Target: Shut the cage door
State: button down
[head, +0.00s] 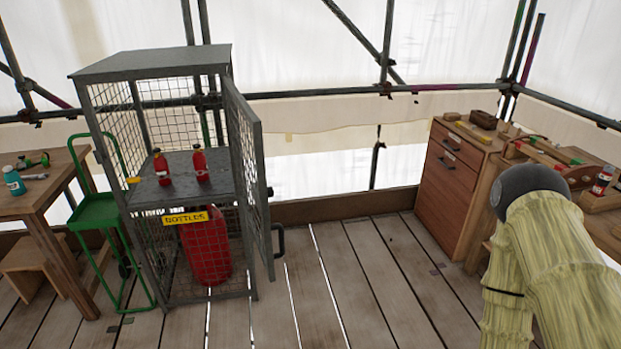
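The grey mesh cage (150,63) stands at the left of the middle, with a yellow label reading BOTTLES (186,218) on its front. Its door (247,160) is hinged on the cage's right side and stands open, swung out toward me. A dark handle (279,240) sticks out from the door's lower part. Two small red bottles (162,170) stand on the cage shelf, and a large red cylinder (206,248) stands below it. My gripper is not in view.
A wooden table (50,192) with a teal bottle stands at the left. A green hand truck (98,212) leans beside the cage. A wooden drawer cabinet (452,185) and a bench with tools are at the right. The plank floor (345,270) before the door is clear.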

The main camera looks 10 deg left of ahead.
aim_at(259, 193)
jog(key=z, duration=0.05)
jog(key=i, duration=2.1)
jog(key=u, duration=2.05)
jog(key=k, duration=1.3)
jog(key=z, duration=0.55)
